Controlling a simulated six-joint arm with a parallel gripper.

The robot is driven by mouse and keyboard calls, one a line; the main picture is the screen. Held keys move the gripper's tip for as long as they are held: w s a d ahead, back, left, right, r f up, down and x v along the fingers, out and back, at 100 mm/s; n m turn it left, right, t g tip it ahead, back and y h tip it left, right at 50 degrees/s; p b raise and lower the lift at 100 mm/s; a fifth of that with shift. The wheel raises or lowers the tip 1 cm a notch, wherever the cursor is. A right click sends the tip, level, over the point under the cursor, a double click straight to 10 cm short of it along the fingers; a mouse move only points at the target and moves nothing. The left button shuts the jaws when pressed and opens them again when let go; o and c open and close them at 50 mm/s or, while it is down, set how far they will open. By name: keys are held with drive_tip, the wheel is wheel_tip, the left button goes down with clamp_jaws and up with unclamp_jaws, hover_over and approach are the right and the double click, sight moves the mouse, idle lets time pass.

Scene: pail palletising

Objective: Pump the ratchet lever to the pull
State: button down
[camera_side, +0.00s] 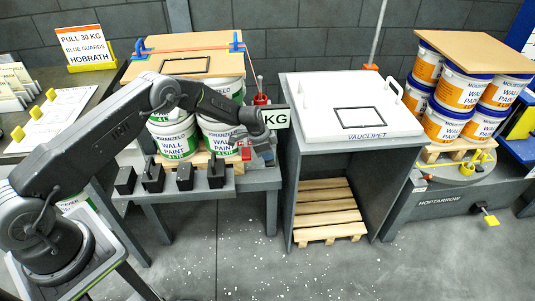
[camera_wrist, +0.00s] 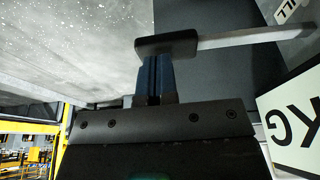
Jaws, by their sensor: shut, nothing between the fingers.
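My gripper (camera_side: 262,150) is at the right end of the paint pail stack, low in front of the KG sign (camera_side: 280,119). In the wrist view my gripper (camera_wrist: 155,78) has its two dark fingers together, with nothing between them. A black grip (camera_wrist: 166,43) lies across the fingertips, with a flat grey bar (camera_wrist: 240,38) running right from it; this looks like the ratchet lever. Whether the fingers touch the grip is unclear. A red fitting (camera_side: 261,99) stands above my gripper. An orange strap (camera_side: 190,48) crosses the board (camera_side: 180,66) over blue corner guards (camera_side: 237,42).
The order sign (camera_side: 86,47) reads pull 30 kg, blue guards, Hobrath. Several black blocks (camera_side: 185,177) stand before the pails. A grey cabinet (camera_side: 350,110) stands close right of my gripper.

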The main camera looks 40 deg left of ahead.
sight(267, 162)
drive_tip(key=shift+s+d+f+t+y, duration=0.15)
drive_tip(key=shift+f+t+y, duration=0.15)
drive_tip(key=shift+f, duration=0.5)
drive_tip(key=shift+s+f+t+y, duration=0.1)
drive_tip(key=shift+f+t+y, duration=0.15)
drive_tip(key=shift+f, duration=1.05)
drive_tip(key=shift+d, duration=0.1)
drive_tip(key=r, duration=0.4)
drive_tip(key=shift+s+d+r, duration=0.2)
drive_tip(key=shift+d+r, duration=0.05)
drive_tip(key=shift+r, duration=0.15)
drive_tip(key=d+v, duration=0.1)
drive_tip(key=v, duration=0.8)
drive_tip(key=shift+s+a+r, duration=0.3)
drive_tip(key=shift+s+a, duration=0.05)
drive_tip(key=shift+a, duration=0.05)
